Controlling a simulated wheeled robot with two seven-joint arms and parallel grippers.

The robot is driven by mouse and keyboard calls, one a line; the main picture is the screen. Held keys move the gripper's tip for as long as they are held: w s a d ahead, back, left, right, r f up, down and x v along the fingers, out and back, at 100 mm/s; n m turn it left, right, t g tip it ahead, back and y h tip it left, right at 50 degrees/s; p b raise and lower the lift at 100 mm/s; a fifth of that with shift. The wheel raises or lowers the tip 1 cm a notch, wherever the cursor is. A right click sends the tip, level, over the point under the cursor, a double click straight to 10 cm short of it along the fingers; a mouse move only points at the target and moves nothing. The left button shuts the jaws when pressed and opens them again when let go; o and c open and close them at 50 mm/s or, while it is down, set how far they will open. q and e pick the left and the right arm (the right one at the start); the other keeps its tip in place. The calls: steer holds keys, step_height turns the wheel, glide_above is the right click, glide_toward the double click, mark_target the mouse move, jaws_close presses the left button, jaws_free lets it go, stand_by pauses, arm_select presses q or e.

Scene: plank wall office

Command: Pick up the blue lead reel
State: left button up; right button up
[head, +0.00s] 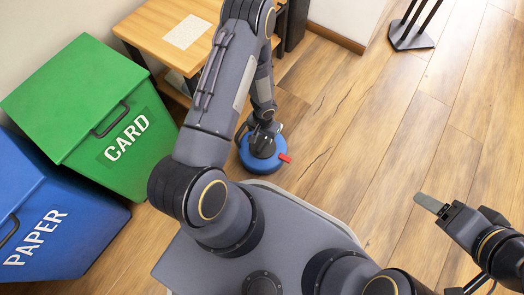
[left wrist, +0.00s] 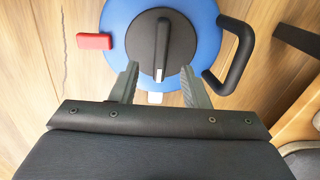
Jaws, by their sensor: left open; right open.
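The blue lead reel (head: 260,163) stands on the wooden floor beside the green bin, with a red part sticking out at its right. In the left wrist view the blue lead reel (left wrist: 196,22) shows a dark round hub with a grey bar, a black loop handle at the right and a red piece at the left. My left gripper (left wrist: 157,84) is open, its two fingers apart at the near edge of the reel; whether they touch it I cannot tell. In the head view the arm partly hides the reel. My right gripper (head: 432,204) is open and empty over bare floor at the right.
A green CARD bin (head: 72,100) and a blue PAPER bin (head: 60,225) stand at the left. A wooden table (head: 150,30) with a paper sheet is behind the left arm. A black stand (head: 410,38) is at the back right. The floor (head: 380,130) right of the reel is clear.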

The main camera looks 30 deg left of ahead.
mark_target(263, 143)
arm_select(q)
step_height(263, 143, down, 5)
steer(key=b, duration=0.2)
steer(key=shift+s+r+b, duration=0.1)
steer(key=shift+b, duration=0.3)
steer(key=shift+c, duration=0.4)
jaws_close()
steer(key=shift+r, duration=0.1)
stand_by(0.4)
